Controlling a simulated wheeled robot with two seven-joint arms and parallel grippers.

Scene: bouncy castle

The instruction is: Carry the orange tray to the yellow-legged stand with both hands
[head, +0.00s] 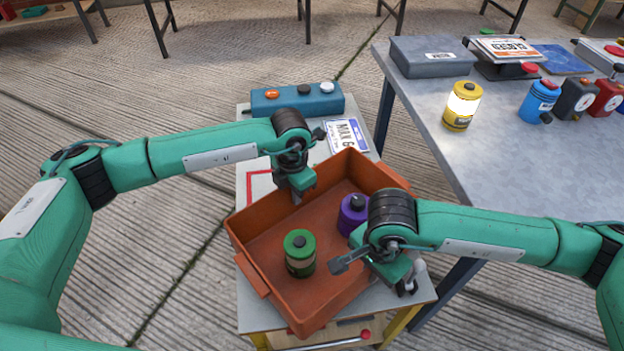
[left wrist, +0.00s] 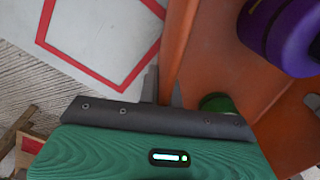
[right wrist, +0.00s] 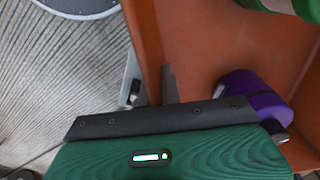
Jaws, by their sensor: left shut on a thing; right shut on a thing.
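The orange tray (head: 263,255) is over the yellow-legged stand (head: 426,291), turned at an angle to its top. I cannot tell whether it rests on the top or hangs just above. A green canister (head: 300,257) and a purple canister (head: 352,212) stand inside it. My left gripper (head: 298,194) is shut on the tray's far-left wall; its fingers straddle the wall in the left wrist view (left wrist: 163,88). My right gripper (head: 408,284) is shut on the near-right wall, partly hidden by its wrist; a finger shows inside the tray in the right wrist view (right wrist: 168,85).
A red outline (left wrist: 104,82) marks the stand's pale top. A grey table (head: 480,165) at right holds a yellow lantern (head: 462,107), a grey box (head: 430,60) and several canisters.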

